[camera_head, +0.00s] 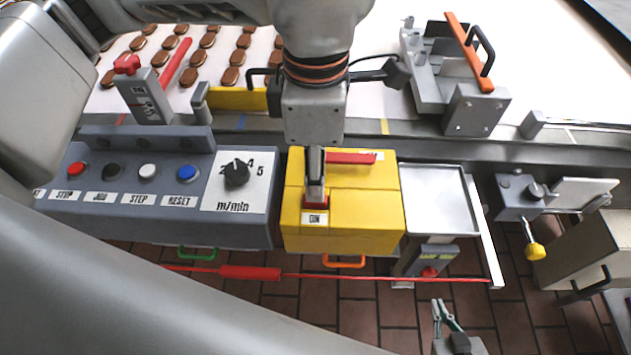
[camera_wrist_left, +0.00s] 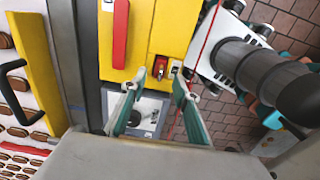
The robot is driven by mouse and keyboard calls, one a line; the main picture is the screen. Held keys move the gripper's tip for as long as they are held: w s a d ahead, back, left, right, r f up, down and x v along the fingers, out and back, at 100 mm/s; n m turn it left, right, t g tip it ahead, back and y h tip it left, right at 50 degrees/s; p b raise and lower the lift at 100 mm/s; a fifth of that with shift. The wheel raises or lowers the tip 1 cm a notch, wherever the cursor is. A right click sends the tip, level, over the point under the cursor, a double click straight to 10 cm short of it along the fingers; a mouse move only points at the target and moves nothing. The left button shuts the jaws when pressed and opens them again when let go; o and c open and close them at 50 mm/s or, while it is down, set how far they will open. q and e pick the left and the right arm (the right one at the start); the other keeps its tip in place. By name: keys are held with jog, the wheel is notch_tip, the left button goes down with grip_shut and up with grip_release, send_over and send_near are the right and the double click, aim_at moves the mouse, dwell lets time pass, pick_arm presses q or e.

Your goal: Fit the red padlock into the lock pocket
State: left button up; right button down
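The yellow box (camera_head: 365,215) stands in the middle, with a red bar and an "ON" label on top. A small red body with a metal part, which looks like the red padlock (camera_wrist_left: 160,70), sits at an opening in the box. My left gripper (camera_wrist_left: 159,80) is open; its green-lined fingertips lie either side of that red body, and I cannot tell if they touch it. In the head view the left gripper (camera_head: 315,175) is seen edge-on over the red body. The pocket's inside is hidden. My right gripper (camera_head: 438,303) is low at right, away from the box, its fingers close together.
A control panel (camera_head: 240,203) with buttons and a dial adjoins the box's left. A metal tray (camera_head: 437,195) lies right of it. A red cord (camera_head: 350,278) runs along the front. A conveyor (camera_head: 390,105) with biscuits and a clamp fixture (camera_head: 470,110) lie behind.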

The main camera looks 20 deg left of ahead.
pick_arm(q)
notch_tip(320, 180, up, 8)
jog(key=shift+s+f, duration=0.1)
dwell(0.7)
